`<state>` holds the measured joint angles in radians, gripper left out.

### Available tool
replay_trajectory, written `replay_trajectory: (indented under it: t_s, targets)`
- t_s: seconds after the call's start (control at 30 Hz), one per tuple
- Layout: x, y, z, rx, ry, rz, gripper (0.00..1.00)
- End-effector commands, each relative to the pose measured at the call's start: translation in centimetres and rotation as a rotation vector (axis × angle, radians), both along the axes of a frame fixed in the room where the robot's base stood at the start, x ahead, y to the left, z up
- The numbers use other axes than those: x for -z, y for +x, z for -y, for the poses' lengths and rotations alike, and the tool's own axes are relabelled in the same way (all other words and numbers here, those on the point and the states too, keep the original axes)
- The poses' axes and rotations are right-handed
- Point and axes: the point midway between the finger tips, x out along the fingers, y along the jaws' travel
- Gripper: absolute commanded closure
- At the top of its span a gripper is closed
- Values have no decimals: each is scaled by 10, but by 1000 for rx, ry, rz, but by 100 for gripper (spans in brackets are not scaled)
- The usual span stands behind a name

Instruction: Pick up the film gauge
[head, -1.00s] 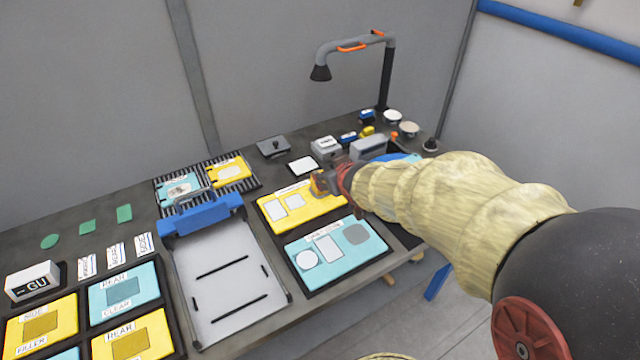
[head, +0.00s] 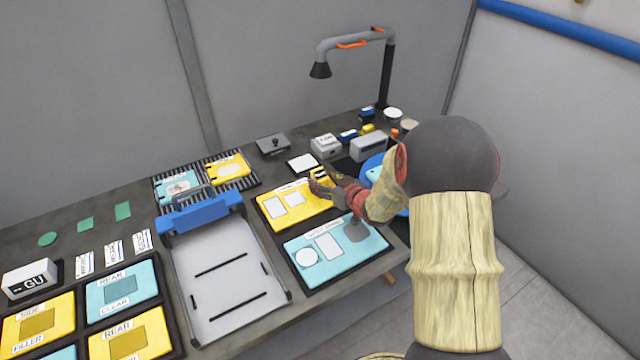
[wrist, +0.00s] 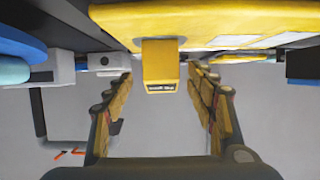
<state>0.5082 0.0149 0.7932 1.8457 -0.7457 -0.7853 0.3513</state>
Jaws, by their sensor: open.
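The film gauge (wrist: 161,68) is a small yellow block with a dark label on its near end. In the wrist view it stands out from the yellow board (wrist: 118,22), between my two fingers and apart from both. My gripper (wrist: 160,82) is open, with one finger on each side of the block. In the head view my gripper (head: 314,188) is low over the right end of the yellow board (head: 272,213). There the fingers partly cover the block, so its outline is unclear.
A pale blue board (head: 318,268) lies in front of the yellow one. A grey box (head: 368,147) and small blue and yellow items stand behind my gripper. A lamp (head: 388,75) rises at the back. A white tray (head: 225,278) with a blue clamp lies left.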

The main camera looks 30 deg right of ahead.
Motion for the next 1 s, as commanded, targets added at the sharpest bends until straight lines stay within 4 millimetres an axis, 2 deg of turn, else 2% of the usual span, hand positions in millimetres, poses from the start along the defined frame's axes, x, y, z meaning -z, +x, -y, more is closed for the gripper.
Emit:
replay_trajectory:
  t_s: [0.03, 0.2, 0.5, 1.0]
  targets:
    - [8, 8, -2, -1, 0, -1, 44]
    - [14, 26, -3, 0, -1, -1, 44]
    - [14, 29, -3, 1, 0, -2, 44]
    - [14, 29, -3, 1, 0, -2, 72]
